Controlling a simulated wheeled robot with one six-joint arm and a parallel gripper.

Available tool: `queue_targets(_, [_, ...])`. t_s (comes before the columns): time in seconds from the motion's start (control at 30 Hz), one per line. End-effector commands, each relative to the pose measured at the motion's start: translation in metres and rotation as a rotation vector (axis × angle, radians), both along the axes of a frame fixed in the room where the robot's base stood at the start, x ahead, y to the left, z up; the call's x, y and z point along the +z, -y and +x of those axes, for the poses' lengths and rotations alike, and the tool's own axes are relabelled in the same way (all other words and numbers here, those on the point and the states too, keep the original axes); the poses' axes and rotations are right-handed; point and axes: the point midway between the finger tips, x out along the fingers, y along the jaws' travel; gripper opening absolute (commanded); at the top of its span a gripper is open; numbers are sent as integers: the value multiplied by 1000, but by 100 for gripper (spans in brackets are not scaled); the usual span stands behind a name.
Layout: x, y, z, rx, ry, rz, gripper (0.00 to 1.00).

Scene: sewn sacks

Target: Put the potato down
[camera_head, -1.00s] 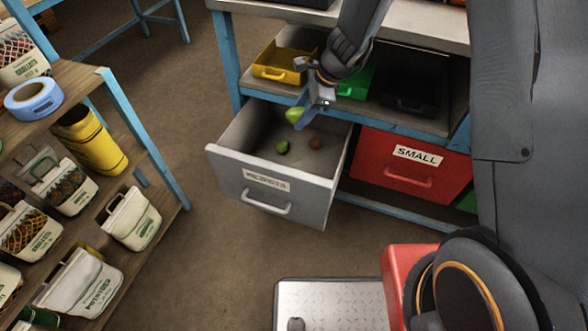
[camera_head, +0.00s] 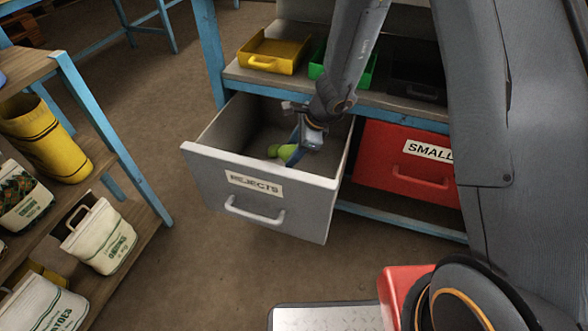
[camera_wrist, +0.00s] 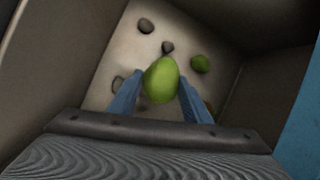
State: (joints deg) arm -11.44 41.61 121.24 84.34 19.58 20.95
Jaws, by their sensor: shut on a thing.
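My gripper (camera_head: 297,143) is lowered into the open grey drawer labelled REJECTS (camera_head: 215,172). It is shut on a green potato (camera_head: 288,153), which also shows between the two blue fingers in the wrist view (camera_wrist: 160,80). The drawer floor (camera_wrist: 182,72) shows below the held potato. Another green potato (camera_wrist: 200,64) lies on that floor, to the right of the held one. Several brownish-grey lumps, one near the top (camera_wrist: 146,26), lie there too. How far the held potato is from the floor is hard to tell.
A closed red drawer labelled SMALL (camera_head: 405,165) is right of the grey drawer. Yellow (camera_head: 272,50) and green trays stand on the shelf above. A rack with sacks (camera_head: 100,238) is at left. A metal plate (camera_head: 325,318) is at the bottom.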

Motion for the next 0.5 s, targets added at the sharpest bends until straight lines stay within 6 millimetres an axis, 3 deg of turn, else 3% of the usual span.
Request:
queue_targets(0.03, [-18,0,0,-1,-4,-1,18])
queue_targets(0.3, [-80,0,0,0,-3,0,18])
queue_targets(0.43, [-97,0,0,0,-1,0,18])
queue_targets(0.5, [-94,2,5,1,1,1,18])
